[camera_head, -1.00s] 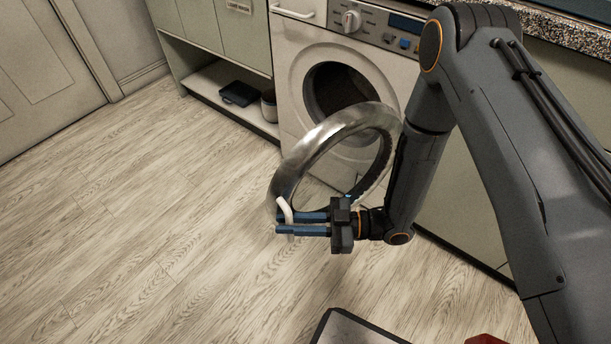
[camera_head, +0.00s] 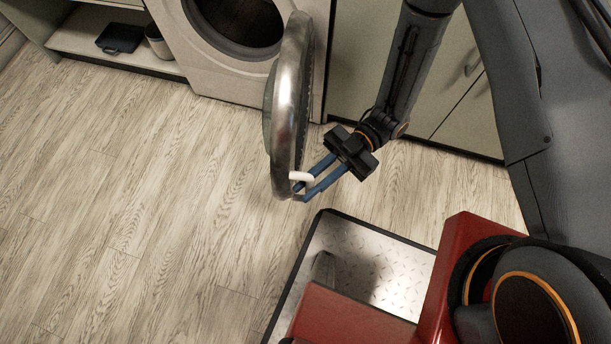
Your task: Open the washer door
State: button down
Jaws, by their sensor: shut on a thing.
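The washer (camera_head: 222,62) is a white front-loader at the top, and its dark drum opening (camera_head: 238,20) is uncovered. Its round door (camera_head: 289,95), with a shiny metal ring, stands swung well out from the front and is seen nearly edge-on. A white curved handle (camera_head: 301,176) is on the door's lower rim. My gripper (camera_head: 312,187), with blue fingers, is shut on this handle. The washer's top and control panel are out of view.
An open low shelf (camera_head: 85,43) at the upper left holds a dark tray (camera_head: 121,38) and a small pot (camera_head: 158,42). Pale cabinets (camera_head: 353,75) stand right of the washer. The wood floor (camera_head: 130,200) at left is clear. My base fills the lower right.

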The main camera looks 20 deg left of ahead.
jog(key=c, duration=2)
grip_release()
jog(key=v, duration=0.8)
